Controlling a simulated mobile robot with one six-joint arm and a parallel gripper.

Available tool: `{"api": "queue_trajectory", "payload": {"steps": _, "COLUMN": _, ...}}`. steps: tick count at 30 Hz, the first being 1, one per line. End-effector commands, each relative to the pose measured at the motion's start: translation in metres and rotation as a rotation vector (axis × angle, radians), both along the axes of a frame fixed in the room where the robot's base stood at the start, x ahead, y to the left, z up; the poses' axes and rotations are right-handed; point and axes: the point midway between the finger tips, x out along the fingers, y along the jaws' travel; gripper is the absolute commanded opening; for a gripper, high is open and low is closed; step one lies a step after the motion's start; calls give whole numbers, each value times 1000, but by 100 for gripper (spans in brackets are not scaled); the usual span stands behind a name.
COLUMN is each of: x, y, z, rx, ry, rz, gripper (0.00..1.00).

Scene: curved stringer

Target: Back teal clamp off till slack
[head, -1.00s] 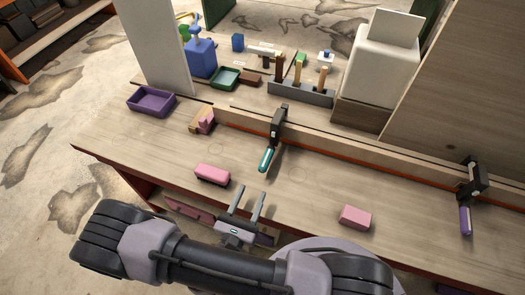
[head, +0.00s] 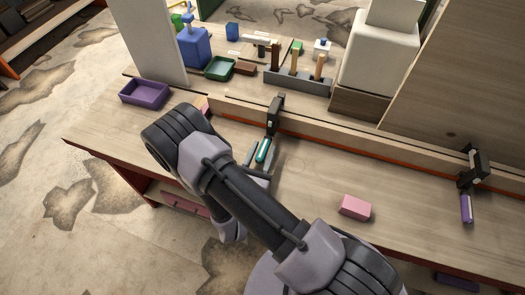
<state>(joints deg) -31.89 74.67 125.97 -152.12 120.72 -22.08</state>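The teal clamp (head: 263,150) has a black frame (head: 275,112) fixed over the long wooden strip in the middle of the bench, with its teal handle slanting down toward the front. My gripper (head: 259,158) is at the handle's lower end, with a grey finger showing to the left of it. The fingers look spread, and I cannot tell whether either touches the handle. My arm hides part of the gripper. A second clamp with a purple handle (head: 466,208) sits on the strip at the right, away from my gripper.
A pink block (head: 355,207) lies on the bench (head: 310,185) to the right. A purple tray (head: 144,106) is at the left, a tool rack (head: 298,83) behind the strip. The bench between clamps is largely clear.

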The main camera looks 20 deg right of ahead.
Motion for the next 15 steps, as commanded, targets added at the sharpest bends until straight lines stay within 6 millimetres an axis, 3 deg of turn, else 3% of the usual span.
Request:
{"api": "queue_trajectory", "payload": {"steps": 1, "x": 0, "y": 0, "z": 0, "rx": 0, "ry": 0, "rz": 0, "gripper": 28}}
{"api": "queue_trajectory", "payload": {"steps": 6, "x": 0, "y": 0, "z": 0, "rx": 0, "ry": 0, "rz": 0, "gripper": 0}}
{"api": "queue_trajectory", "payload": {"steps": 11, "x": 0, "y": 0, "z": 0, "rx": -40, "ry": 30, "rz": 0, "gripper": 0}}
{"api": "queue_trajectory", "payload": {"steps": 15, "x": 0, "y": 1, "z": 0, "rx": -214, "ry": 157, "rz": 0, "gripper": 0}}
